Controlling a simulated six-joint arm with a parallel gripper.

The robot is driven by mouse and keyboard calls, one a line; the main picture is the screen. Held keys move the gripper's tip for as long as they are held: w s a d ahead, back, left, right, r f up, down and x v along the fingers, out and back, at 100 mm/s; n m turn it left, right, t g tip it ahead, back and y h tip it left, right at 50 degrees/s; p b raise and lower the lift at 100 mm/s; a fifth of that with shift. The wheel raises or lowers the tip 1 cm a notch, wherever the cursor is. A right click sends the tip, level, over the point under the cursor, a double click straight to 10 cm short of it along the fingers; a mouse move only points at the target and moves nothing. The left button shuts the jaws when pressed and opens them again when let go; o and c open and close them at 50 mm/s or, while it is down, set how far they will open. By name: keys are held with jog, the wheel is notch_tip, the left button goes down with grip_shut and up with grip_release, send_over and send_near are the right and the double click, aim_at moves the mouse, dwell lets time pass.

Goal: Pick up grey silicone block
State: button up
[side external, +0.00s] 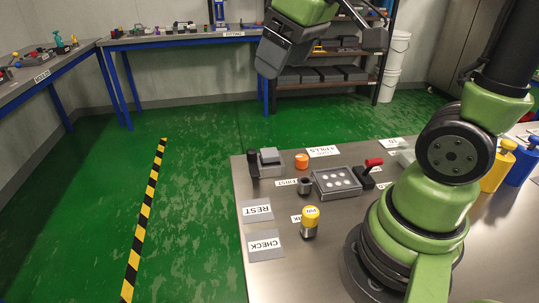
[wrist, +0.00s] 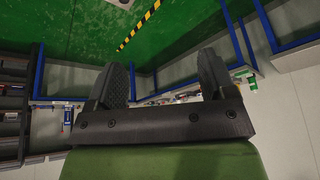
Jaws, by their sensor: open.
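A light grey block (side external: 269,156), which looks like the silicone block, sits at the far left corner of the steel table in the side view. It is beside a black upright handle (side external: 253,163) and appears to rest on a darker grey piece; I cannot tell its material. My gripper (wrist: 163,80) is open and empty in the wrist view, its two dark fingers well apart. In the side view it is raised high above and beyond the table's far edge, clear of the block. The block is not visible in the wrist view.
On the steel table (side external: 300,270) are an orange cap (side external: 301,161), a dark cup (side external: 304,186), a grey tray with pale discs (side external: 337,182), a red-handled device (side external: 372,168) and a yellow-topped cylinder (side external: 310,222). REST (side external: 257,210) and CHECK (side external: 264,245) pads look empty.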

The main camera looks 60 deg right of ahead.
jog(key=w+d+f+n+g, duration=0.2)
jog(key=w+d+f+n, duration=0.1)
jog(key=w+d+f, duration=0.15)
jog(key=n+g, duration=0.3)
jog(key=n, duration=0.2)
send_near(269, 152)
notch_tip(269, 152, down, 4)
jog(key=shift+s+r+h, duration=0.15)
jog(key=shift+h, duration=0.15)
jog(key=shift+a+f, duration=0.15)
jog(key=shift+f, duration=1.2)
jog(key=shift+a+f, duration=0.1)
jog(key=shift+f, duration=1.3)
jog(key=c, duration=1)
